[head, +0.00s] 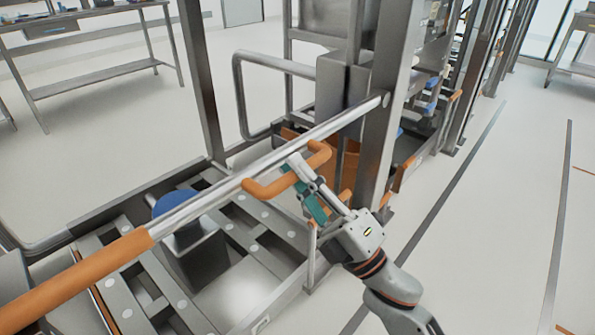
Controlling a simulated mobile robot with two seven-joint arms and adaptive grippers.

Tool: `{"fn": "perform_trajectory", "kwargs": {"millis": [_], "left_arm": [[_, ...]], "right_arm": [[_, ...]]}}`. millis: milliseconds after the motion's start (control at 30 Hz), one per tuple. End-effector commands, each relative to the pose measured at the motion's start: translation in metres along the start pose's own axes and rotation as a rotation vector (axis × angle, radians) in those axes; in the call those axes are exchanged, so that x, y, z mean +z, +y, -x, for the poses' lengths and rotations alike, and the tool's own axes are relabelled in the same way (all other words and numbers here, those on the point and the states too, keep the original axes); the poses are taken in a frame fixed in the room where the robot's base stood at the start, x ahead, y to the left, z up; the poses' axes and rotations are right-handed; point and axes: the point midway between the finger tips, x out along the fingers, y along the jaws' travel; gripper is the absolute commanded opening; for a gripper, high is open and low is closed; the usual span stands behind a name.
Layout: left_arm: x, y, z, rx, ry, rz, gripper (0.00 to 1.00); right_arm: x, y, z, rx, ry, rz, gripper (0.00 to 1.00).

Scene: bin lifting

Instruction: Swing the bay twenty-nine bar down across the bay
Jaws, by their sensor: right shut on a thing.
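The bay bar (205,196) is a long grey metal tube with an orange sleeve (80,272) on its lower-left part. It runs from a pivot on the upright post (381,130) diagonally down to the lower left of the picture, above the bay floor. I cannot tell whether its far end rests on anything. An orange loop handle (265,190) sticks out from the bar near its middle. My right gripper (301,172) is shut on this handle, coming from the lower right. My left gripper is out of view. No bay number is readable.
Below the bar are the bay's metal floor frame (265,215) and a grey block with a blue round top (178,200). A bent tube rail (238,90) stands behind. More posts line the back right. The white floor at right (480,230) is clear.

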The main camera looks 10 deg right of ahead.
Motion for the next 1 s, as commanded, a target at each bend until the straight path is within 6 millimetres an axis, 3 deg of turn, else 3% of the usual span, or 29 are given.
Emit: {"fn": "perform_trajectory", "kwargs": {"millis": [67, 100, 167, 567, 667, 1000], "left_arm": [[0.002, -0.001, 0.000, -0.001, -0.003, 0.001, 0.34], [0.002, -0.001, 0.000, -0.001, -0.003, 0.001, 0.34], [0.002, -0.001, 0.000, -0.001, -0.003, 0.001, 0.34], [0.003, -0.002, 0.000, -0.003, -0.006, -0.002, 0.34], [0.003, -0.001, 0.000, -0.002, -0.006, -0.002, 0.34], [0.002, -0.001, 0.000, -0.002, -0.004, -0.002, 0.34]], "right_arm": [[0.000, -0.009, 0.005, -0.017, -0.003, 0.001, 0.00], [0.000, -0.009, 0.005, -0.017, -0.003, 0.001, 0.19], [0.000, -0.009, 0.006, -0.018, -0.004, 0.000, 0.31], [0.000, -0.006, 0.008, -0.011, -0.003, -0.001, 0.31], [0.000, -0.006, 0.019, -0.013, -0.004, -0.001, 0.31], [-0.001, -0.006, 0.087, -0.016, -0.004, -0.001, 0.31]]}}
